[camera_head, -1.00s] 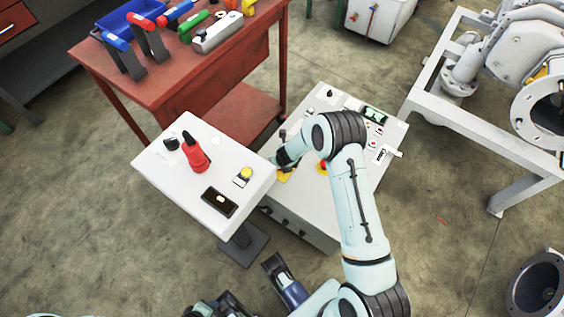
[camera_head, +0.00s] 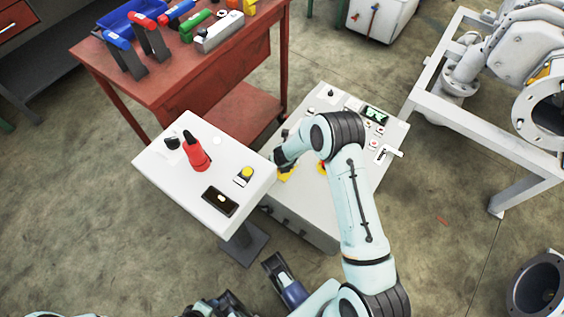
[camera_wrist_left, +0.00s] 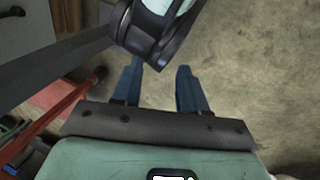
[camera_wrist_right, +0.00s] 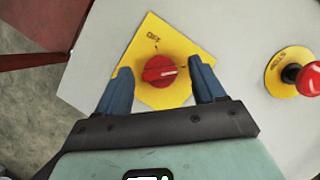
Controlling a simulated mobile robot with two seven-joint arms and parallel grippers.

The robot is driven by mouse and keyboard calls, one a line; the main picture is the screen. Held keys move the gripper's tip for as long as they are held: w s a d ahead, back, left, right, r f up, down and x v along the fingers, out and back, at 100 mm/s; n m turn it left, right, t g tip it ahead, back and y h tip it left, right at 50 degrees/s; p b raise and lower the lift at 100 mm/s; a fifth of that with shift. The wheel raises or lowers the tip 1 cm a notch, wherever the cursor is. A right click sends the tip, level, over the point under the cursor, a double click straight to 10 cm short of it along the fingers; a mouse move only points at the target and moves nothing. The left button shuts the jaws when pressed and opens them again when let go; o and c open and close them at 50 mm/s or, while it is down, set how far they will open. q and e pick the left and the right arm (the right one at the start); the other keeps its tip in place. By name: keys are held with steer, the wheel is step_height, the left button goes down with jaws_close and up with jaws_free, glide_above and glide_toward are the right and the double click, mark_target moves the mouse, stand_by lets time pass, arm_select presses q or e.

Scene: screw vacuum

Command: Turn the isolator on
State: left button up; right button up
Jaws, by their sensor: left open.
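The isolator is a red rotary knob (camera_wrist_right: 159,71) on a yellow plate (camera_wrist_right: 175,45) with an "OFF" label near its upper corner. The knob's white mark points to the right in the right wrist view. My right gripper (camera_wrist_right: 163,85) is open, one finger on each side of the knob; I cannot tell whether either finger touches it. In the head view the yellow plate (camera_head: 287,173) shows beside my right wrist, and the knob is hidden. My left gripper (camera_wrist_left: 158,88) is open and empty, over bare floor in its wrist view, well away from the isolator.
A red mushroom button (camera_wrist_right: 306,78) on a yellow disc sits right of the isolator. The control cabinet (camera_head: 310,222) carries more buttons and a small screen (camera_head: 373,114). A white pedestal panel (camera_head: 160,152) stands left, and a red tool table (camera_head: 200,70) is behind.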

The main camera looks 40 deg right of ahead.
arm_select(q)
steer(key=s+d+r+g+p, duration=0.1)
steer(key=s+d+r+p, duration=0.1)
steer(key=s+r+p, duration=0.1)
steer(key=shift+s+d+r+g+h+p, duration=0.15)
steer(key=shift+s+r+g+h+p, duration=0.2)
steer(key=shift+s+r, duration=0.5)
arm_select(e)
steer(key=v, duration=1.3)
steer(key=shift+r, duration=0.15)
arm_select(q)
steer(key=shift+s+f, duration=0.15)
steer(key=shift+f, duration=0.05)
arm_select(e)
steer(key=shift+s+a, duration=0.1)
